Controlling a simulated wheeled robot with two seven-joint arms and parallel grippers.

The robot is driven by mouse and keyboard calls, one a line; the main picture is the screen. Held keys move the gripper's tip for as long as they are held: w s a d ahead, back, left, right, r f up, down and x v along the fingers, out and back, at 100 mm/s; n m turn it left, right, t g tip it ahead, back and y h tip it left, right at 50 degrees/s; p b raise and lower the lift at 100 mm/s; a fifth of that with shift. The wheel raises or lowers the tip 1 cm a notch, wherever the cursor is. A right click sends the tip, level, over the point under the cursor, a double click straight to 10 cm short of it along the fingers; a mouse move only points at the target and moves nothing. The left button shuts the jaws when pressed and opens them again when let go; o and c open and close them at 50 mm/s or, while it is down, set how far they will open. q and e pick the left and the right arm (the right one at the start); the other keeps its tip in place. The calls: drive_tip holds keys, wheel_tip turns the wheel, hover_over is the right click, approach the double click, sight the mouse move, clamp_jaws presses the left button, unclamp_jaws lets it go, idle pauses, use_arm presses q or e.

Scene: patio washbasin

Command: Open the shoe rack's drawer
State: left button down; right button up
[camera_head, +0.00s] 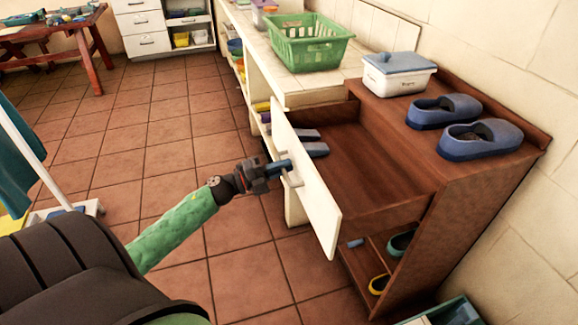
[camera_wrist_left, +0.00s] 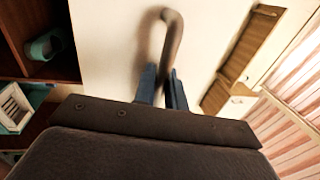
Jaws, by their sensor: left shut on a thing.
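The brown wooden shoe rack (camera_head: 470,190) stands against the right wall in the head view. Its drawer, with a white front panel (camera_head: 318,205), is pulled well out, and the brown inside shows. Small blue-grey items lie at the drawer's far left end. My left gripper (camera_head: 284,166) is at the outer face of the panel, shut on the drawer handle (camera_head: 292,180). In the left wrist view the curved handle (camera_wrist_left: 172,40) runs down between the two blue fingers of the left gripper (camera_wrist_left: 162,88). My right gripper is in neither view.
Blue shoes (camera_head: 480,138) and a white lidded box (camera_head: 398,75) sit on top of the rack. A green basket (camera_head: 305,42) stands on the tiled counter behind. More footwear is on the shelf below the drawer. Tiled floor left of the drawer is clear.

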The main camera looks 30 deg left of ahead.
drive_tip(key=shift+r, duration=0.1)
use_arm(q)
drive_tip(key=c, duration=1.8)
unclamp_jaws()
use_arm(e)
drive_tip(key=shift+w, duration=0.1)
use_arm(q)
drive_tip(key=shift+a, duration=0.1)
